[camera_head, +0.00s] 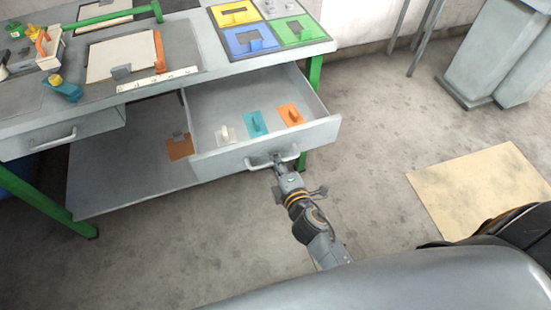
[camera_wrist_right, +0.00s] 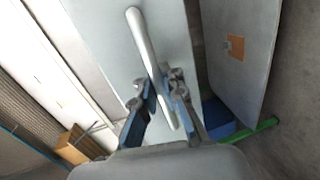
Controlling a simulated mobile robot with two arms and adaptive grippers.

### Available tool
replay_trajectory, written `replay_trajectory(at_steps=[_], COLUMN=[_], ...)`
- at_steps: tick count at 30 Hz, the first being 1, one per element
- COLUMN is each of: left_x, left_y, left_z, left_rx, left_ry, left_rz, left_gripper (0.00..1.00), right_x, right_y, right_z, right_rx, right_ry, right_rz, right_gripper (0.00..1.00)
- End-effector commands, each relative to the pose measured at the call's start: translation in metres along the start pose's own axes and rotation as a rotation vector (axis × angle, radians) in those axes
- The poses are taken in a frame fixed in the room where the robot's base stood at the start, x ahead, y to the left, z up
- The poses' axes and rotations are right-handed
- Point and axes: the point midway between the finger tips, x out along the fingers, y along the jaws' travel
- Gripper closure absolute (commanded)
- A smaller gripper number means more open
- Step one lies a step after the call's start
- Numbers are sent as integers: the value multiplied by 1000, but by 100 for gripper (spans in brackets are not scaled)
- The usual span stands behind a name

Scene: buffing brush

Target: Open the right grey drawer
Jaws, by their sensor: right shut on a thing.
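The right grey drawer (camera_head: 262,143) is pulled out from under the workbench. Inside it lie a white, a teal and an orange piece, each with a raised grip. My right gripper (camera_head: 277,160) is at the drawer's front, shut on its bar handle (camera_head: 259,165). In the right wrist view the handle (camera_wrist_right: 143,42) runs between the two fingers of my right gripper (camera_wrist_right: 165,97). The left grey drawer (camera_head: 62,137) is closed. My left gripper is not in view.
The workbench top (camera_head: 190,45) carries coloured plates, boards and small tools. A lower shelf (camera_head: 130,175) holds an orange-brown piece (camera_head: 179,147). Green legs stand at the bench's corners. A tan mat (camera_head: 470,190) lies on the open floor at right.

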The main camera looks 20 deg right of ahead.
Motion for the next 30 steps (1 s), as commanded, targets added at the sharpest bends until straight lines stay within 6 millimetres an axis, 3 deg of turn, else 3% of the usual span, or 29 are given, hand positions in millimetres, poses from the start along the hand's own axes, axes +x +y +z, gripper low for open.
replay_trajectory(at_steps=[8, 12, 13, 23, 30], left_x=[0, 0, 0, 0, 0], left_y=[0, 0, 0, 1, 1], left_z=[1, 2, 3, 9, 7], left_rx=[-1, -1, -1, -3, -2], left_ry=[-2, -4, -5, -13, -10], left_rz=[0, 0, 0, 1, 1], left_gripper=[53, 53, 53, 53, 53], right_x=[0, 0, 0, -3, -41], right_y=[2, 2, 2, 0, -1], right_z=[1, 1, 1, 0, 0], right_rx=[-1, -1, -1, 0, 3], right_ry=[-1, -1, -1, 0, -2], right_rz=[4, 4, 3, 1, -2], right_gripper=[100, 70, 68, 68, 68])
